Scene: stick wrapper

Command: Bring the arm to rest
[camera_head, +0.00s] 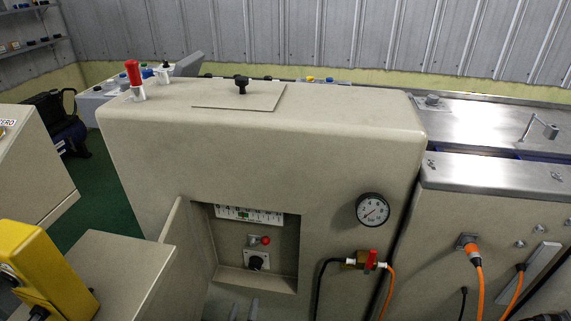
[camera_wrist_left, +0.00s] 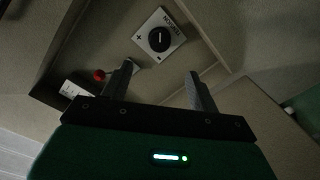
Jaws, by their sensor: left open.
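Beyond the fingers are a black knob (camera_wrist_left: 160,39) on a white plate and a red-ended lever (camera_wrist_left: 99,75). In the head view the same knob (camera_head: 257,262) and red-ended lever (camera_head: 265,240) sit in the niche under a white scale (camera_head: 248,215). The fingers appear clear of both. My right gripper is not in view.
A pressure gauge (camera_head: 372,210) and a red-handled valve (camera_head: 371,259) with hoses are right of the niche. A beige side panel (camera_head: 171,252) stands left of it. A yellow box (camera_head: 45,270) is at lower left. A flat plate with a black handle (camera_head: 241,86) lies on top.

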